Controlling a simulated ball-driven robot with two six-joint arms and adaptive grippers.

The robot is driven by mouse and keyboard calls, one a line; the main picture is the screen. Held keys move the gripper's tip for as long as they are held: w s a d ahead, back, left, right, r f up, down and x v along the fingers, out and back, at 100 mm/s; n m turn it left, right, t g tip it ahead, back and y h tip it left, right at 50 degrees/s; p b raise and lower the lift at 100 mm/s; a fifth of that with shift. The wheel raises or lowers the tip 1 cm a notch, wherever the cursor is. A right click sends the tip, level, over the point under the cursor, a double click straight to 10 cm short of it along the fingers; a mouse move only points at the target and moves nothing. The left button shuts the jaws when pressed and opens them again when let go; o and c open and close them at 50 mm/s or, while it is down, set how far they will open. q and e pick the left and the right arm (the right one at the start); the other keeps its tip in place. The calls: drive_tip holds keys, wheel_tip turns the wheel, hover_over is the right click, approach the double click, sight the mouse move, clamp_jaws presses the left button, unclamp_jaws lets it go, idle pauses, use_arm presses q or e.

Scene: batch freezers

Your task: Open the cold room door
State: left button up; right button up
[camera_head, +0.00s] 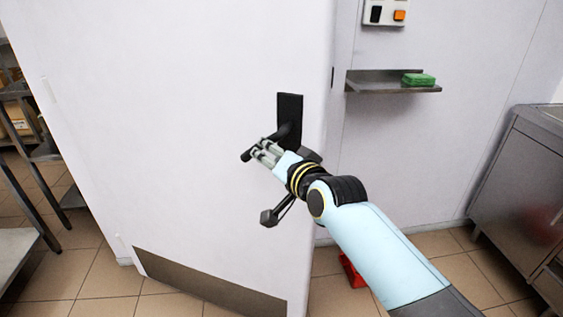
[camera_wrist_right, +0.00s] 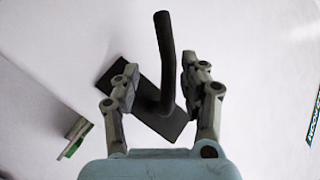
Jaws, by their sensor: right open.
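The white cold room door (camera_head: 190,130) fills the left and middle of the head view. Its right edge stands out from the wall at the right, so the door looks ajar. A black handle plate (camera_head: 290,110) with a lever (camera_head: 246,156) is mounted near that edge. My right gripper (camera_head: 264,150) is at the lever. In the right wrist view, the open fingers of my right gripper (camera_wrist_right: 160,72) lie on either side of the black lever (camera_wrist_right: 165,42), with the plate (camera_wrist_right: 112,78) behind. Contact cannot be told. My left gripper is not in view.
A wall shelf (camera_head: 375,82) with a green sponge (camera_head: 418,79) is at the upper right, under a control box (camera_head: 384,12). A steel cabinet (camera_head: 520,185) stands at right. A red object (camera_head: 350,271) lies on the floor beyond the door edge. Metal shelving (camera_head: 40,150) is at left.

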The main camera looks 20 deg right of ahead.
drive_tip(key=v, duration=0.5)
drive_tip(key=shift+w, duration=0.1)
